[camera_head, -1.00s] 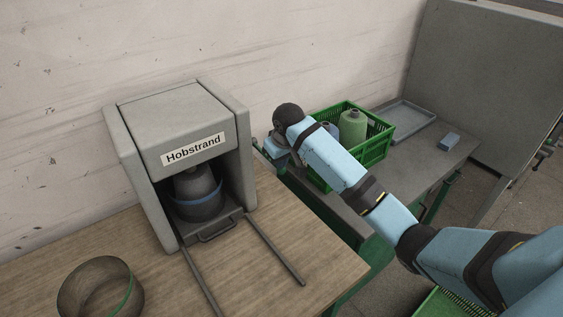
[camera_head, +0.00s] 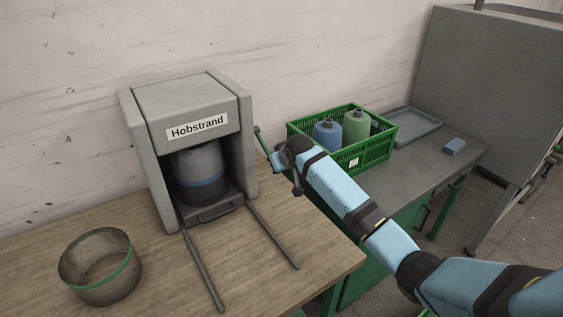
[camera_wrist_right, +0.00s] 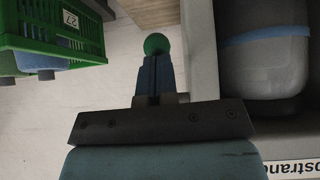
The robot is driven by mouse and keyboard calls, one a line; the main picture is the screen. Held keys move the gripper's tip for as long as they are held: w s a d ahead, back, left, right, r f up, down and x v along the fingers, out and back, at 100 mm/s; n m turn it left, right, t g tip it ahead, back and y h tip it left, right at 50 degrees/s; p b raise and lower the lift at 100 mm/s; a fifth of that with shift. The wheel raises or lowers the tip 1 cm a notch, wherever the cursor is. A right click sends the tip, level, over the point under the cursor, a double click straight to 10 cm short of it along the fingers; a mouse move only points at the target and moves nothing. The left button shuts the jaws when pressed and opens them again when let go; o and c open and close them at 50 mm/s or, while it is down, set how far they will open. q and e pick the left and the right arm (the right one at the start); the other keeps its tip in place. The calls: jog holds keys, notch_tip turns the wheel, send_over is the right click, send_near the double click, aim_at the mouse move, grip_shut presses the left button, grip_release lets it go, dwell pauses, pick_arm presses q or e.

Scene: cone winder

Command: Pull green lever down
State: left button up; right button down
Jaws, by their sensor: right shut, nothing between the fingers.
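The lever's green ball knob (camera_head: 257,129) shows beside the right wall of the grey Hobstrand machine (camera_head: 190,98). My right gripper (camera_head: 262,142) is beside that wall, its fingers pointing at the knob. In the wrist view the knob (camera_wrist_right: 155,43) sits right at the tips of my right gripper (camera_wrist_right: 153,62). The fingers are shut with nothing between them; whether they touch the knob I cannot tell. The lever's rod is not clearly visible. A grey cone-like piece (camera_head: 199,165) with a blue band stands inside the machine. My left gripper is out of view.
A see-through cylinder (camera_head: 100,268) with a green band stands on the wooden table (camera_head: 160,290). Two dark rails (camera_head: 272,234) run forward from the machine.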

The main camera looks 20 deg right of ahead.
jog(key=shift+w+a+f, duration=0.1)
jog(key=shift+w+f, duration=0.15)
jog(key=shift+f, duration=0.8)
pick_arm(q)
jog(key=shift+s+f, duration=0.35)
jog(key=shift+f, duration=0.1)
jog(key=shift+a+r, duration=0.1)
pick_arm(e)
jog(key=shift+s+f, duration=0.1)
jog(key=shift+f, duration=0.05)
